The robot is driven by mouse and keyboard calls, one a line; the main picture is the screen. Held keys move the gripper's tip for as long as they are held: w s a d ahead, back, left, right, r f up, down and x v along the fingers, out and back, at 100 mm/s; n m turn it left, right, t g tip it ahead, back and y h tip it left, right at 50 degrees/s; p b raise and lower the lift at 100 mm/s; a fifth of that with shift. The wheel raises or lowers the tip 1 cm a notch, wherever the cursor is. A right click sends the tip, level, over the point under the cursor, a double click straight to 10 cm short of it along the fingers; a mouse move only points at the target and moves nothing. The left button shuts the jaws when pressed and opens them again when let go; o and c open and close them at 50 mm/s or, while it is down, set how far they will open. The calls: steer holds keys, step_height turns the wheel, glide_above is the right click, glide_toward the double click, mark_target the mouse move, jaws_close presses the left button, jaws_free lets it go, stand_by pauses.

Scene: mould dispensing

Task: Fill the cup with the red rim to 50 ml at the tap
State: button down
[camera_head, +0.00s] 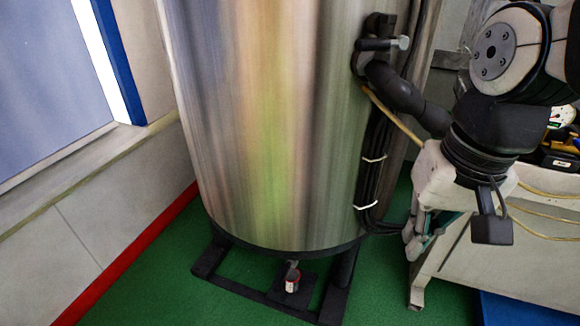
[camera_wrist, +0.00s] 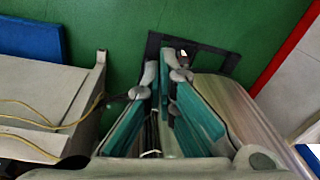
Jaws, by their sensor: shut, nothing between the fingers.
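A small white cup with a red rim (camera_head: 292,284) stands on a dark plate low under the steel tank (camera_head: 270,120). A small metal tap (camera_head: 293,265) shows just above the cup. I cannot tell the level inside the cup. My gripper (camera_head: 412,248) points down to the right of the tank, apart from the cup. In the wrist view my gripper (camera_wrist: 166,62) has its teal-padded fingers shut and empty. A small pale spot past the fingertips there may be the cup, but it is too small to tell.
The tank's black base frame (camera_head: 225,281) stands on the green floor (camera_head: 150,290). A larger valve and pipe (camera_head: 385,75) and dark cables run down the tank's right side. A pale bench (camera_head: 500,250) with yellow cords stands at the right. A red-edged wall borders the left.

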steer(key=w+a+f+m+b, duration=0.1)
steer(key=w+a+f, duration=0.4)
steer(key=w+f, duration=0.4)
steer(key=w+a+f+m+b, duration=0.1)
steer(key=w+a+f, duration=0.45)
steer(key=w, duration=0.45)
steer(key=w+a+f+b, duration=0.1)
steer(key=w+a+f, duration=0.1)
steer(key=f, duration=0.7)
steer(key=w+a+f+m+t, duration=0.1)
steer(key=w+a+f, duration=0.2)
steer(key=f, duration=0.7)
steer(key=w+a+f+b, duration=0.1)
steer(key=w+a+f, duration=0.1)
steer(key=f, duration=0.7)
steer(key=shift+w+a+f+m+h+b, duration=0.3)
steer(key=shift+w+a+m, duration=0.1)
steer(key=shift+a, duration=0.15)
steer(key=b, duration=0.3)
glide_above(284, 277)
steer(key=d, duration=0.1)
step_height(284, 277, down, 10)
steer(key=s+f+b, duration=0.1)
steer(key=s+a+f, duration=0.1)
steer(key=f, duration=0.1)
steer(key=shift+s+b, duration=0.2)
steer(key=shift+b, duration=0.15)
